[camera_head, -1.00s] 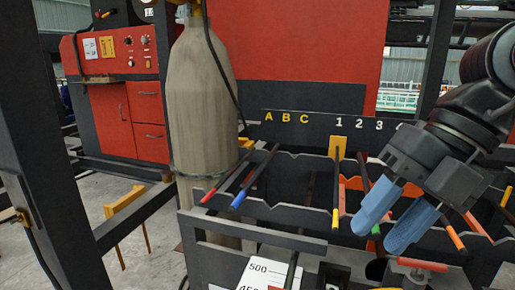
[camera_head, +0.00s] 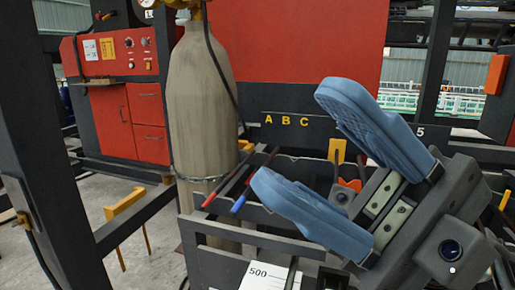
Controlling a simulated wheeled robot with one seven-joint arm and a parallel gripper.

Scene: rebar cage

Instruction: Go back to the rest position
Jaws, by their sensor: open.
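My gripper (camera_head: 292,150) is close to the camera on the right side of the head view. Its two blue fingers are spread wide apart and point up and to the left. Nothing is between them. The gripper stands in front of the dark tool rack (camera_head: 270,217) and hides much of its right part. It appears held above the rack, apart from the tools.
The rack holds rods with a red tip (camera_head: 209,198) and a blue tip (camera_head: 238,204). A grey gas cylinder (camera_head: 203,100) stands to the left. A red cabinet (camera_head: 127,105) is behind. A white scale sign (camera_head: 266,276) is at the bottom. Dark posts frame the left.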

